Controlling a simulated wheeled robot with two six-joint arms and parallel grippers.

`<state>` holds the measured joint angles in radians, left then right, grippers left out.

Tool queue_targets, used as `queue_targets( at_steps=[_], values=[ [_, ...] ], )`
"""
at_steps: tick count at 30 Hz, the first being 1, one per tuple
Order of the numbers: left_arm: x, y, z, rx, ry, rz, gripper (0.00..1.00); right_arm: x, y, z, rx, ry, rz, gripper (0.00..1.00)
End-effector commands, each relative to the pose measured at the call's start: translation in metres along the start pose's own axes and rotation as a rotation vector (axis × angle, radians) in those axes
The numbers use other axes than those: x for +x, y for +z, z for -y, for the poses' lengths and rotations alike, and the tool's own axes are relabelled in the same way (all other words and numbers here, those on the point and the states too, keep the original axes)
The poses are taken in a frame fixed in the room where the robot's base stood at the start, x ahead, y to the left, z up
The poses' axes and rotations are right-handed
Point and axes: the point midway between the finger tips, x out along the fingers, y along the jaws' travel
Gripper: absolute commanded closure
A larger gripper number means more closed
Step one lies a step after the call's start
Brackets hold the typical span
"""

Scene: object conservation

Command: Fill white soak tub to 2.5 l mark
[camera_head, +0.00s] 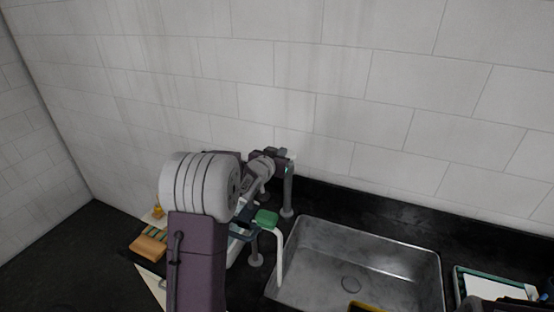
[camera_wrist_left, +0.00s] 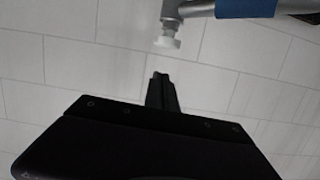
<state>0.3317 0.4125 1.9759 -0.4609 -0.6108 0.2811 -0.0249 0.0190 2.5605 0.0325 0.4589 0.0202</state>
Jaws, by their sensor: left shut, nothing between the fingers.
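My left gripper (camera_head: 289,166) is shut and empty, raised by the tiled wall at the top of a grey upright post (camera_head: 288,195). I cannot tell whether it touches the post. In the left wrist view the shut fingers (camera_wrist_left: 161,88) point at the wall, just below a metal pipe end with a white nozzle (camera_wrist_left: 167,42) and a blue band (camera_wrist_left: 245,8). A white edge, perhaps the soak tub (camera_head: 235,252), shows beside my left arm, which hides most of it. Its mark and any water are not visible. My right gripper is not in view.
A metal sink (camera_head: 390,275) is set in the dark counter. A pale curved pipe (camera_head: 280,262) and a green block-like piece (camera_head: 266,218) stand at its left. A wooden block (camera_head: 149,247) lies further left. A green-rimmed tray (camera_head: 462,285) is at the right.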

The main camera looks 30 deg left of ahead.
Motion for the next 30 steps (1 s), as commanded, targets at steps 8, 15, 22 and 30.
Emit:
queue_targets(
  at_steps=[8,15,22,30],
  values=[
    [-0.03,-0.002,0.0,0.001,0.0,-0.003,1.0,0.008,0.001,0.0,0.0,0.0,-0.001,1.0],
    [-0.032,-0.002,0.0,0.0,0.0,-0.003,1.0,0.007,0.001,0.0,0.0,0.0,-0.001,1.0],
    [-0.032,-0.002,0.0,0.0,0.0,-0.004,1.0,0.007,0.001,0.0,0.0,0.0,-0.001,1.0],
    [-0.031,-0.002,0.0,0.0,0.0,-0.004,1.0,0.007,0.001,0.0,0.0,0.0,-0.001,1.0]
  ],
)
